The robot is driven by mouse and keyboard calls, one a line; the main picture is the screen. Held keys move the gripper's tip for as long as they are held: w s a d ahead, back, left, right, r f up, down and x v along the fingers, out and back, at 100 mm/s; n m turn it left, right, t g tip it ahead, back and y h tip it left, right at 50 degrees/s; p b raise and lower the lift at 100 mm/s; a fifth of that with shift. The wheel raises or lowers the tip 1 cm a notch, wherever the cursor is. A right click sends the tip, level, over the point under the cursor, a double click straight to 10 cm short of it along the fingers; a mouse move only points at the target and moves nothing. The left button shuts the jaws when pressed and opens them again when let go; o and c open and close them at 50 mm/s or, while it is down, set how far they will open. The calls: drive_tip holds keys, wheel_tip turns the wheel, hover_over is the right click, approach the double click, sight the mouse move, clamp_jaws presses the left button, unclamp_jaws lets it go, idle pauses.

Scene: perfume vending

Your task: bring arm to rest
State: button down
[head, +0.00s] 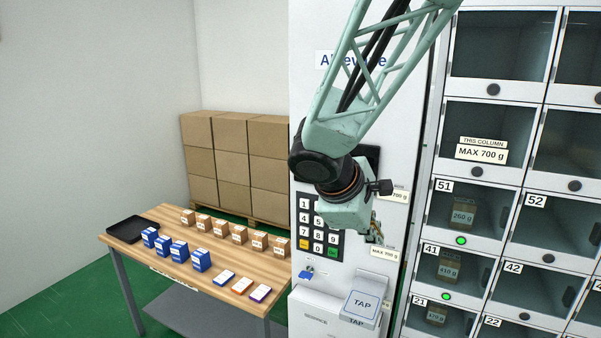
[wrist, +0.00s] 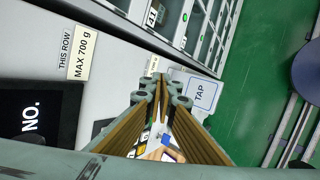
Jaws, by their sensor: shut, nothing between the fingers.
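My gripper (head: 376,238) hangs from the pale green lattice arm in front of the white vending machine panel (head: 330,270), just right of the keypad (head: 320,225). It points downward and is partly hidden behind my wrist. In the wrist view, my gripper's fingers (wrist: 160,84) come together at their tips with nothing held between them. The TAP pad (head: 362,304) is below the gripper, and it also shows in the wrist view (wrist: 202,94) beyond the fingertips. I cannot judge the exact gap between the gripper and the panel.
Lockers (head: 500,150) stand at the right; compartments 51, 41 and 21 hold boxes, with green lights lit at 51 and 41. A wooden table (head: 190,228) at the left bears brown and blue boxes, flat cards and a black tray (head: 126,229). Cartons (head: 235,160) are stacked behind.

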drive_tip(key=s+d+r+m+g+y+b, duration=0.15)
drive_tip(key=s+d+m, duration=0.25)
drive_tip(key=s, duration=0.6)
drive_tip(key=s+d+r+m+b, duration=0.1)
drive_tip(key=s+d+r+m, duration=0.2)
drive_tip(key=s, duration=0.6)
drive_tip(key=s+a+f+m+y+b, duration=0.1)
drive_tip(key=s+a+m+y, duration=0.1)
drive_tip(key=s, duration=0.7)
drive_tip(key=s+a+f+m+y+b, duration=0.1)
drive_tip(key=s+m, duration=0.3)
drive_tip(key=s, duration=0.6)
drive_tip(key=shift+s+a+f+y+b, duration=0.35)
drive_tip(key=shift+a+y+b, duration=0.15)
drive_tip(key=shift+b, duration=0.25)
drive_tip(key=shift+d, duration=0.15)
